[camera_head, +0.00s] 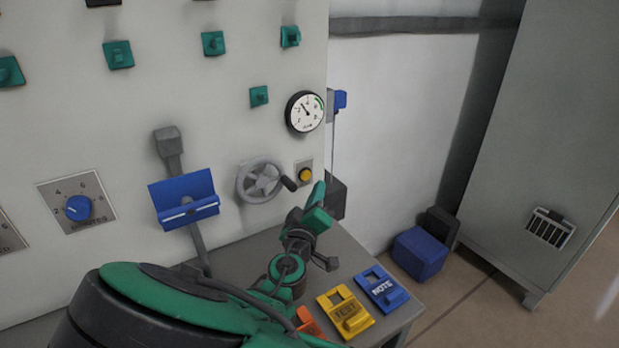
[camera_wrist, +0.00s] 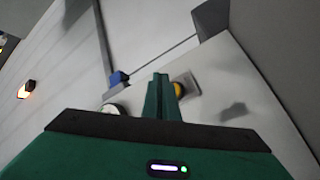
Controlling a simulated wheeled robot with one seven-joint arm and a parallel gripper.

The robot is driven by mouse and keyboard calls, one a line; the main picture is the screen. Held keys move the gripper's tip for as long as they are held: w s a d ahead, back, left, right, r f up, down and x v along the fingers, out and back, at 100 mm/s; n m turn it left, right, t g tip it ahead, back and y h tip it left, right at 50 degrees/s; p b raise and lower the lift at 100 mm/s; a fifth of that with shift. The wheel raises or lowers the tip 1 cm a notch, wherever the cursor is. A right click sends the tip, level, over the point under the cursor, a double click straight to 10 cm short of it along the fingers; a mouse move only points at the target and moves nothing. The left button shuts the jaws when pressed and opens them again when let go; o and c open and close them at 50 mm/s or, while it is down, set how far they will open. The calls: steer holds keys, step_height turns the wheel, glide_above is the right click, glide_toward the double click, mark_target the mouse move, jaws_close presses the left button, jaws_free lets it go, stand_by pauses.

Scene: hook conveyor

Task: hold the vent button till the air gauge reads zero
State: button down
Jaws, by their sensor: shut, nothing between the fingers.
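The yellow button (camera_head: 305,175) sits on a small plate on the pale panel, below the round white air gauge (camera_head: 305,111). The gauge's needle seems to point up and to the left; its numbers are too small to read surely. My gripper (camera_head: 319,192) is in front of the panel, just right of and below the button in the head view. In the wrist view the green fingers (camera_wrist: 161,84) are shut together and empty. The yellow button (camera_wrist: 179,90) shows just right of their tips, uncovered. The gauge (camera_wrist: 113,108) is partly hidden behind my gripper's body.
A grey handwheel (camera_head: 262,181) with a dark knob is left of the button. A blue holder (camera_head: 185,199) and a blue dial (camera_head: 78,207) are farther left. Yellow TEST (camera_head: 345,312) and blue NOTE (camera_head: 382,288) tags lie on the grey bench below my gripper.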

steer(key=shift+w+a, duration=0.4)
steer(key=shift+w, duration=0.2)
steer(key=shift+w+a, duration=0.4)
steer(key=shift+w, duration=0.2)
steer(key=shift+w+a, duration=0.5)
stand_by(2.1)
steer(key=shift+s, duration=0.1)
stand_by(1.0)
steer(key=shift+s+d, duration=0.5)
steer(key=shift+s, duration=0.05)
steer(key=s+d, duration=0.1)
steer(key=s, duration=0.1)
steer(key=s+d, duration=0.1)
steer(key=s, duration=0.1)
steer(key=shift+s+d, duration=0.1)
steer(key=shift+d, duration=0.25)
steer(key=shift+d, duration=0.1)
